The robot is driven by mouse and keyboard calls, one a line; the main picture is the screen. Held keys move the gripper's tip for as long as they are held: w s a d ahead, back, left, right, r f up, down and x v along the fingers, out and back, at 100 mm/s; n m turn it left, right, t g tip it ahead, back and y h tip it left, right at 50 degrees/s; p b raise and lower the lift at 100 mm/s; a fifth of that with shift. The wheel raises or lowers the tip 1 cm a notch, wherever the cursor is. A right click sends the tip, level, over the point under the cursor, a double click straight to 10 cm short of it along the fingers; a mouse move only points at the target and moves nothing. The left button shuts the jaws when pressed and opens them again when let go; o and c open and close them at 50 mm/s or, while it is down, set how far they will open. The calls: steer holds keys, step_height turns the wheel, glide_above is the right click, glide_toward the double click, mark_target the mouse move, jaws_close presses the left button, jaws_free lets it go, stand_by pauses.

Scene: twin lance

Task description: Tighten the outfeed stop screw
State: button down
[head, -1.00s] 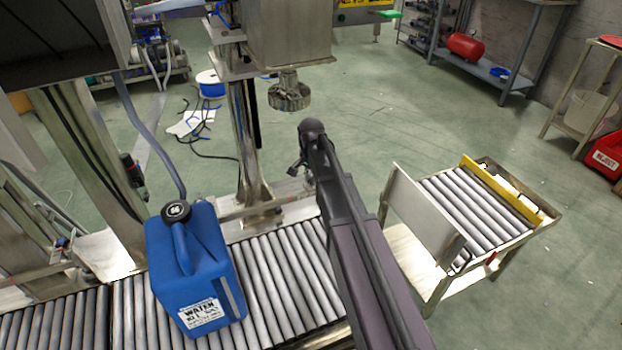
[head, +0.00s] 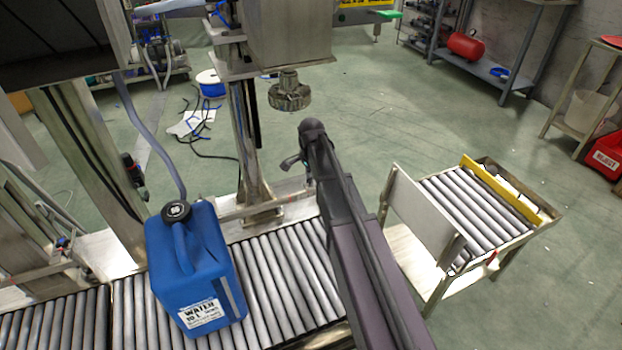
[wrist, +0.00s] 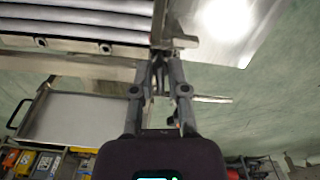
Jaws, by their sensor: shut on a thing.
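My gripper (wrist: 162,60) is shut at the end of the roller conveyor in the wrist view. Its fingertips are close together beside a small metal bracket (wrist: 186,42). The part between the fingertips, which appears to be the outfeed stop screw, is almost wholly hidden by them. I cannot see its head or how far in it is. In the head view, only a dark piece of my gripper (head: 290,163) shows left of my arm. My arm covers the conveyor's outfeed end there.
A blue water jerrycan (head: 205,265) stands on the roller conveyor (head: 285,270), left of my arm. A capping head (head: 289,92) hangs just beyond my arm. A roller cart (head: 405,255) with an upright plate stands close on the right. Open floor lies behind.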

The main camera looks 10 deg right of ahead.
steer(key=shift+d, duration=0.1)
steer(key=shift+m, duration=0.9)
steer(key=c, duration=0.8)
jaws_free()
steer(key=shift+o, duration=0.2)
steer(key=shift+r+p, duration=3.05)
steer(key=shift+s, duration=0.1)
